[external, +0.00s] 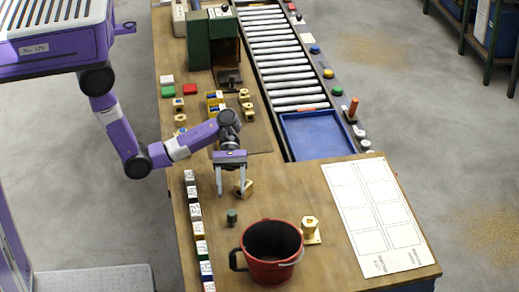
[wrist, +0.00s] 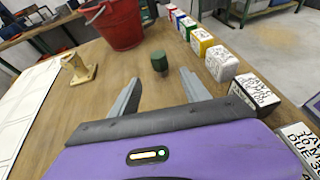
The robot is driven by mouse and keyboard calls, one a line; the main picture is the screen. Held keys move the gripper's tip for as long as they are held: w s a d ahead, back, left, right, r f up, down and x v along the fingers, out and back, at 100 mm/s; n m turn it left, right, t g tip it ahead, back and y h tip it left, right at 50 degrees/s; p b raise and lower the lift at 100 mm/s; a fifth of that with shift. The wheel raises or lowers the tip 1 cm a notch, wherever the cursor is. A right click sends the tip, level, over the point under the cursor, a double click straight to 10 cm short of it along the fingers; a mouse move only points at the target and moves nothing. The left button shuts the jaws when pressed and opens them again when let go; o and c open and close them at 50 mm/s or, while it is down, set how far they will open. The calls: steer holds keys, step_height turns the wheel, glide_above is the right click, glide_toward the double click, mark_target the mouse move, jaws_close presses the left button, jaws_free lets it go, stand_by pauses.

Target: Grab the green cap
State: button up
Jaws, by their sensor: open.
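The green cap (external: 232,216) is a small dark green cylinder standing upright on the wooden bench. In the wrist view the green cap (wrist: 159,60) shows just beyond and between my fingertips. My gripper (external: 231,193) points down over the bench, on the far side of the cap from the red bucket. In the wrist view my gripper (wrist: 162,74) has its two grey fingers wide apart, with nothing between them. The cap appears apart from both fingers.
A red bucket (external: 268,268) stands close beyond the cap. A brass fitting (external: 310,231) is right of it; another (external: 247,187) lies by my right finger. A row of labelled blocks (external: 196,216) lines the left edge. A white sheet (external: 374,215) lies at right.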

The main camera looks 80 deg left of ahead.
mark_target(232, 210)
steer(key=shift+s+d+f+g, duration=0.15)
steer(key=shift+d+f, duration=0.05)
steer(key=shift+d, duration=0.3)
steer(key=shift+s+d+f+g, duration=0.1)
steer(key=shift+d+f+g, duration=0.1)
steer(key=shift+d, duration=0.25)
steer(key=x, duration=0.3)
steer(key=r+p+x, duration=0.1)
steer(key=x, duration=0.1)
steer(key=shift+w+d+f, duration=0.15)
steer(key=shift+d, duration=0.3)
steer(key=shift+c, duration=0.2)
jaws_close()
